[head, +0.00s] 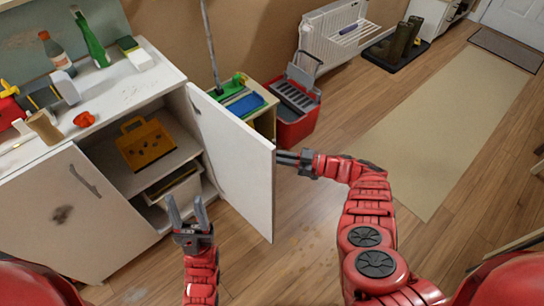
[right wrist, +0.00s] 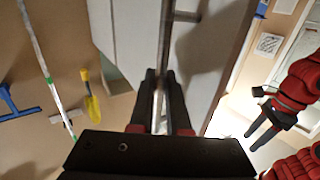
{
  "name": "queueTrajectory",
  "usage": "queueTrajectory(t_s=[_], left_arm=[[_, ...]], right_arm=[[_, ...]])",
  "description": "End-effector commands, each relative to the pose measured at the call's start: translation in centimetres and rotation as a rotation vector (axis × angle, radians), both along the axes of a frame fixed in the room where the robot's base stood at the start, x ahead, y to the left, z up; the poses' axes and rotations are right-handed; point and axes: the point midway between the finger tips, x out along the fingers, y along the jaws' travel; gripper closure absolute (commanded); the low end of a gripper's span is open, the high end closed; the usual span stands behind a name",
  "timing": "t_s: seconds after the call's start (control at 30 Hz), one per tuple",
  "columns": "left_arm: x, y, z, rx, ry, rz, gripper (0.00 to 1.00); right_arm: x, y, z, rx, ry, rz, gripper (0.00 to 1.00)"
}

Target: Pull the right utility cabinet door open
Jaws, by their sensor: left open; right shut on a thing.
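The right cabinet door (head: 238,160) is a white panel that stands swung well open, its inner face showing in the head view. My right gripper (head: 284,158) is at the door's outer side, past its free edge. In the right wrist view its fingers (right wrist: 161,88) are shut on the long metal door handle (right wrist: 166,48). The head view hides the handle behind the door. My left gripper (head: 187,208) is open and empty, pointing up in front of the open cabinet compartment, left of the door.
Inside the cabinet are a yellow-orange case (head: 146,145) and a bin (head: 173,188) below it. The left cabinet door (head: 62,215) is closed. Bottles and tools stand on the counter (head: 118,85). The floor at right is clear.

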Motion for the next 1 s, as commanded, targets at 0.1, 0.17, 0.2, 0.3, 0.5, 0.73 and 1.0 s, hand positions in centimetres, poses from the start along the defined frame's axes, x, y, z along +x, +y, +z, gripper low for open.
queueTrajectory(t_s=[0.1, 0.17, 0.2, 0.3, 0.5, 0.73, 1.0], left_arm=[[0.0, 0.0, 0.0, 0.0, 0.0, 0.0, 0.5], [0.0, 0.0, 0.0, 0.0, 0.0, 0.0, 0.5], [0.0, 0.0, 0.0, 0.0, 0.0, 0.0, 0.5], [0.0, 0.0, 0.0, 0.0, 0.0, 0.0, 0.5], [0.0, 0.0, 0.0, 0.0, 0.0, 0.0, 0.5], [0.0, 0.0, 0.0, 0.0, 0.0, 0.0, 0.5], [0.0, 0.0, -0.3, 0.0, 0.0, 0.0, 0.5]], right_arm=[[0.1, 0.2, 0.2, 0.002, -0.004, 0.001, 1.0], [0.1, 0.2, 0.2, 0.002, -0.004, 0.001, 1.0], [0.1, 0.2, 0.2, 0.002, -0.004, 0.001, 1.0], [0.1, 0.2, 0.2, 0.003, -0.004, 0.002, 0.8], [0.1, 0.1, 0.2, 0.001, -0.002, 0.001, 0.56], [0.1, 0.0, 0.1, 0.001, -0.002, 0.0, 0.56], [-0.2, -1.5, 0.0, 0.001, -0.003, -0.002, 0.56]])
